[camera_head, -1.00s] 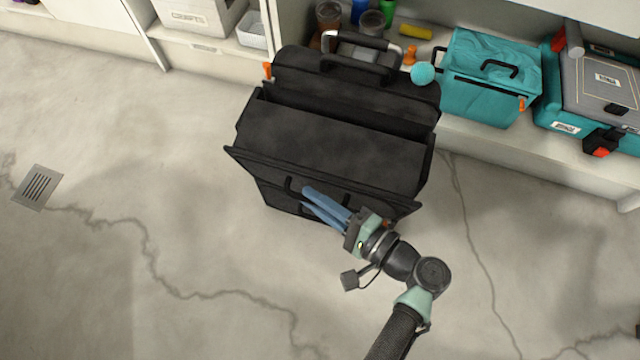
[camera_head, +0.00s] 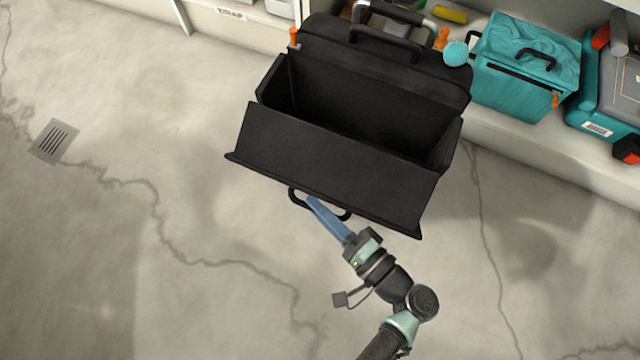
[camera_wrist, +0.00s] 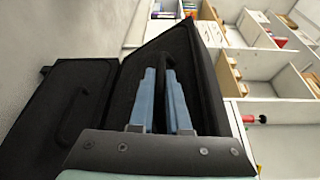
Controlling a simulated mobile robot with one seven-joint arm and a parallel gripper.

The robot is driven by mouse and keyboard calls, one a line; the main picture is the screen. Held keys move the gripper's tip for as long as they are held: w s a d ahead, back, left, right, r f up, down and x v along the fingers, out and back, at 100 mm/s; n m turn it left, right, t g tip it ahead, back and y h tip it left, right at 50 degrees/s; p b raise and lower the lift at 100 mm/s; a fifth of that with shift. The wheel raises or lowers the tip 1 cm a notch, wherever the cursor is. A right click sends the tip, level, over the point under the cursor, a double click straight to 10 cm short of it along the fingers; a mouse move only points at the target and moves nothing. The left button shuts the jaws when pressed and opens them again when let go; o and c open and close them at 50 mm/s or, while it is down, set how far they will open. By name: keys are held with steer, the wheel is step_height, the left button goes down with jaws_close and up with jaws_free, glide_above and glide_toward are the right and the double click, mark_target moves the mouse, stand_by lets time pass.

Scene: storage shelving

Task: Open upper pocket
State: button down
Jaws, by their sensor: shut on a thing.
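A black bag (camera_head: 390,62) stands on the floor against the shelving in the head view. Its upper pocket (camera_head: 330,165) is swung out from the top, with a wide dark gap behind its front panel. A black loop handle (camera_head: 295,199) hangs off the panel's front. My gripper (camera_head: 313,201) is shut on this handle with its blue fingers. In the wrist view, a dark bar of the handle (camera_wrist: 160,100) lies between the fingers of my gripper (camera_wrist: 161,72). A second handle (camera_wrist: 72,118) shows on a lower black panel at the left.
A teal bag (camera_head: 525,85) and a teal case (camera_head: 600,110) stand on the low shelf to the right. A teal ball (camera_head: 455,54) is beside the black bag. The floor is clear, with a drain grate (camera_head: 54,141) at the left.

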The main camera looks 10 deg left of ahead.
steer(key=c, duration=1.2)
jaws_free()
steer(key=shift+o, duration=0.2)
steer(key=p+v, duration=0.3)
steer(key=v, duration=1)
